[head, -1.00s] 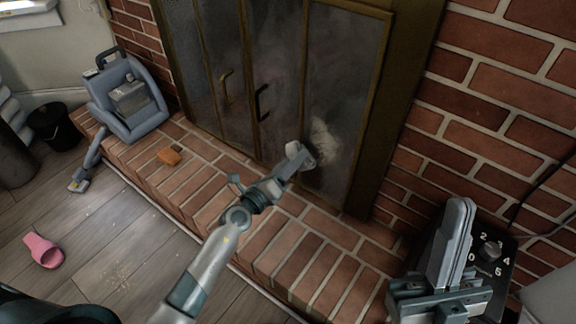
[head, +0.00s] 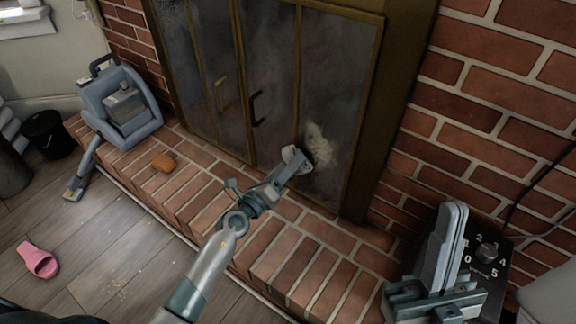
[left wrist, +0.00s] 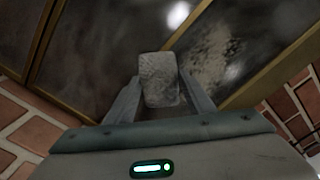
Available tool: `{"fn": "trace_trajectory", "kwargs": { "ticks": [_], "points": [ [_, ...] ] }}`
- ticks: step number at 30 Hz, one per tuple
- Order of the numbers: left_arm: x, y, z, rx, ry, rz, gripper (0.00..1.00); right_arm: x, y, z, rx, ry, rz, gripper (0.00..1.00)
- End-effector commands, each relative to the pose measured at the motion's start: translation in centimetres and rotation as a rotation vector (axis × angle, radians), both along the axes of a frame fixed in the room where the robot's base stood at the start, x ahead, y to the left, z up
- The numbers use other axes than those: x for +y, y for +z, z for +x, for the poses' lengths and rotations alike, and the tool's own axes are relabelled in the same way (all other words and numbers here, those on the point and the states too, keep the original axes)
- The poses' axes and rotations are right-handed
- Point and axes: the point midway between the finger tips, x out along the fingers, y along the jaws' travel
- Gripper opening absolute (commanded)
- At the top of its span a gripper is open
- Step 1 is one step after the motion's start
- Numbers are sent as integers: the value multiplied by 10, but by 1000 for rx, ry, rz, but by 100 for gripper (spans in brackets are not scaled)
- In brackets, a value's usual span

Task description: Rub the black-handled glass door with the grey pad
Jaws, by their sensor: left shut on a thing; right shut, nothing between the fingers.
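The black-handled glass door (head: 274,75) is in the fireplace front, in a brass-coloured frame. Its black handle (head: 254,108) is at the left edge of a dark pane. A pale smudge (head: 321,148) marks the pane at the right; it also shows in the left wrist view (left wrist: 212,55). My left gripper (head: 287,168) is shut on the grey pad (left wrist: 159,78), at the lower left of the smudge. The pad is close to the glass; I cannot tell whether it touches. My right gripper (head: 452,212) is shut and empty at the lower right, away from the door.
A brick hearth ledge (head: 215,190) runs below the doors. A black dial box (head: 488,255) is behind my right gripper. A pink slipper (head: 38,260) and black bucket (head: 48,133) stand on the floor.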

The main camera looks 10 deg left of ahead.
Motion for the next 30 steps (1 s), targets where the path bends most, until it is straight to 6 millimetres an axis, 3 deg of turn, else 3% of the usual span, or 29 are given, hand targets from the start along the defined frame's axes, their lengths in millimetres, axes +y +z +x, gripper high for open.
{"fn": "trace_trajectory", "kwargs": {
  "ticks": [30],
  "points": [
    [-6,0,14,-1,0,-1,31,0,2,0,-5,-1,-1,0]
  ]
}}
